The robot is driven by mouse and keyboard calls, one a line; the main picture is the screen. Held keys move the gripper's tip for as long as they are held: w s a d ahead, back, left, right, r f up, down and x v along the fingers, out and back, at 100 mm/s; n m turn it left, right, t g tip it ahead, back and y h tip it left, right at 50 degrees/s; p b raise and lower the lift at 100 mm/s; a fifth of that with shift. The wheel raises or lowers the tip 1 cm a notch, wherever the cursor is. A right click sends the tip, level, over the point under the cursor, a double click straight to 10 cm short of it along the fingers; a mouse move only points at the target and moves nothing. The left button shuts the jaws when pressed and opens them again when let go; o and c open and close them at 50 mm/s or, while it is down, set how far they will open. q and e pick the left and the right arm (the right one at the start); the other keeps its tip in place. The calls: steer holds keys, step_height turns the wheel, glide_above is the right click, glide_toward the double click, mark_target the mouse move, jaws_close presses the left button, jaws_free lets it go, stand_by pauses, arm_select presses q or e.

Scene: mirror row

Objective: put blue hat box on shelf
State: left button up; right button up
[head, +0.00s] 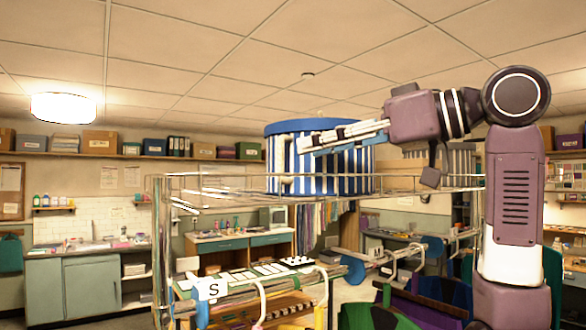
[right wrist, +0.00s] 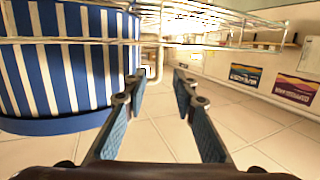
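The blue hat box (head: 352,165) is round, with blue and white stripes and a blue lid. It appears to stand upright on the top wire shelf (head: 225,176) of a rack in the head view. My right gripper (head: 306,143) is level with the box's upper part and hides some of its front. In the right wrist view the box (right wrist: 70,60) is at the left, upside down, beside the fingers. The right gripper's fingers (right wrist: 158,86) are apart with nothing between them. My left gripper is not in view.
A duller striped round box (head: 458,162) shows behind my right arm. A pale cabinet (head: 92,284) stands by the far left wall.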

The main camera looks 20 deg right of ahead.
steer(key=b+v, duration=0.1)
steer(key=v, duration=0.3)
steer(key=shift+s, duration=0.1)
steer(key=shift+d, duration=0.1)
stand_by(0.4)
